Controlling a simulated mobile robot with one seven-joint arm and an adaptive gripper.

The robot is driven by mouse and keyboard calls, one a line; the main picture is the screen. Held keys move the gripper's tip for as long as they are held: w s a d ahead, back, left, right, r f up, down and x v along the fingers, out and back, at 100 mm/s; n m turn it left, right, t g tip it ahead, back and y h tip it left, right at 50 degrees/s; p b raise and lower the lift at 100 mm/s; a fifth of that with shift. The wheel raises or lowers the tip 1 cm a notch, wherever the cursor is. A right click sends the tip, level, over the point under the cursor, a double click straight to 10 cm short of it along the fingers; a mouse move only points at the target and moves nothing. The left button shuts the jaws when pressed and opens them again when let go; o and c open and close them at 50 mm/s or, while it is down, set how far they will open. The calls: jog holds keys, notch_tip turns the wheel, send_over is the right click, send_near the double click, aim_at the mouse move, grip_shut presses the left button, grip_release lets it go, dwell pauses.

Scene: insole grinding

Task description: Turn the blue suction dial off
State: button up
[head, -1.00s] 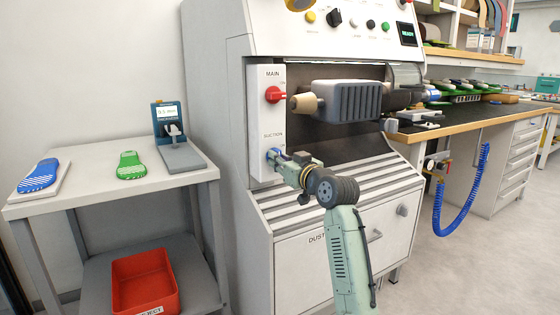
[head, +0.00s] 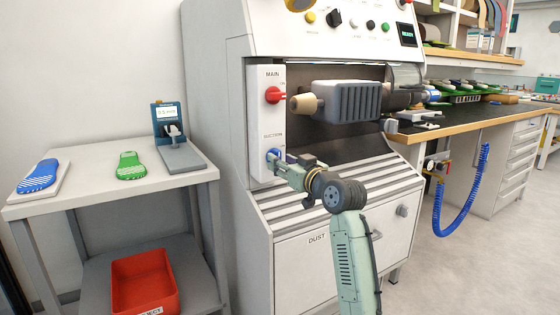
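The blue suction dial (head: 272,155) sits low on the white switch panel (head: 265,120), under the SUCTION label on the grinding machine. My gripper (head: 281,163) is at the dial, its fingertips reaching it from the lower right. The fingers cover part of the dial, and I cannot tell whether they are closed on it. The dial's exact pointing direction is hard to read. The red main dial (head: 275,95) is higher on the same panel.
The grinder's motor (head: 345,101) with its tan cone juts out above my arm. A slatted ledge (head: 335,190) runs below. At left, a side table (head: 105,200) holds a blue insole (head: 39,174), a green insole (head: 130,166) and a thickness gauge (head: 172,130).

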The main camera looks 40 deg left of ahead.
jog(key=v, duration=1)
